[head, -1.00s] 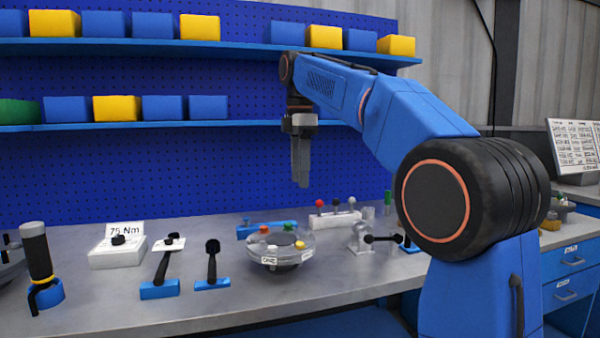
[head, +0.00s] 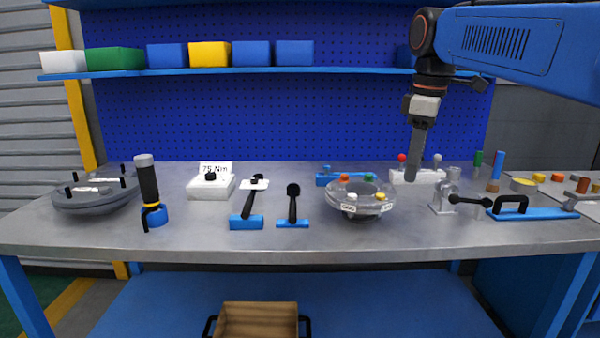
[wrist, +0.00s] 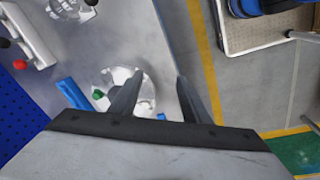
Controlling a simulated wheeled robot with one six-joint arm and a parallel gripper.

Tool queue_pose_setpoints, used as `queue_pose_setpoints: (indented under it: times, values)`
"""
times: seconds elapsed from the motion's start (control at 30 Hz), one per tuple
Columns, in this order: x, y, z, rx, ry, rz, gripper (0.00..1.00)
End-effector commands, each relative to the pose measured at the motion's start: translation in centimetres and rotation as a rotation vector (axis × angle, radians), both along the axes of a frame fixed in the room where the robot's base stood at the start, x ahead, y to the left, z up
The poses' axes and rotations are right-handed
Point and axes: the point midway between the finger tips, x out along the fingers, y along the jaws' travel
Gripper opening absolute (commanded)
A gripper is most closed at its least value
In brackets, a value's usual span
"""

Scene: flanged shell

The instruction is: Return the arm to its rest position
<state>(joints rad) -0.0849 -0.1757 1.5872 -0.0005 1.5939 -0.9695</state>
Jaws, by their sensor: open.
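My gripper (head: 416,160) hangs below my blue arm at the right of the head view, fingers pointing down. It is above the bench, right of the round flanged shell (head: 360,210). In the wrist view the two dark fingers (wrist: 160,98) stand apart with nothing held between them. The shell (wrist: 115,80) lies below them in that view, partly hidden by the left finger. It carries small coloured knobs and white labels.
The grey bench (head: 300,240) holds a dark round disc (head: 95,198), a black-handled tool (head: 148,188), a white "75 Nm" block (head: 210,188) and tools on blue stands. A white rack (head: 420,178) stands near my gripper. A shelf (head: 250,74) with bins runs behind.

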Motion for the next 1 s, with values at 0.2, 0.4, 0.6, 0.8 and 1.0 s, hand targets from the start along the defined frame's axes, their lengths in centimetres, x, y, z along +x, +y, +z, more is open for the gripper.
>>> queue_pose_setpoints:
  times: [0.2, 0.4, 0.6, 0.8, 1.0]
  values:
    - [-5.7, -1.3, -5.0, 0.041, -0.061, -0.237, 0.43]
    - [-10.7, -2.2, -10.5, 0.092, -0.116, -0.457, 0.43]
    - [-15.7, -3.0, -16.8, 0.153, -0.169, -0.672, 0.43]
    - [-20.2, -3.5, -23.3, 0.221, -0.215, -0.871, 0.43]
    - [-22.6, -3.8, -27.4, 0.265, -0.240, -0.990, 0.43]
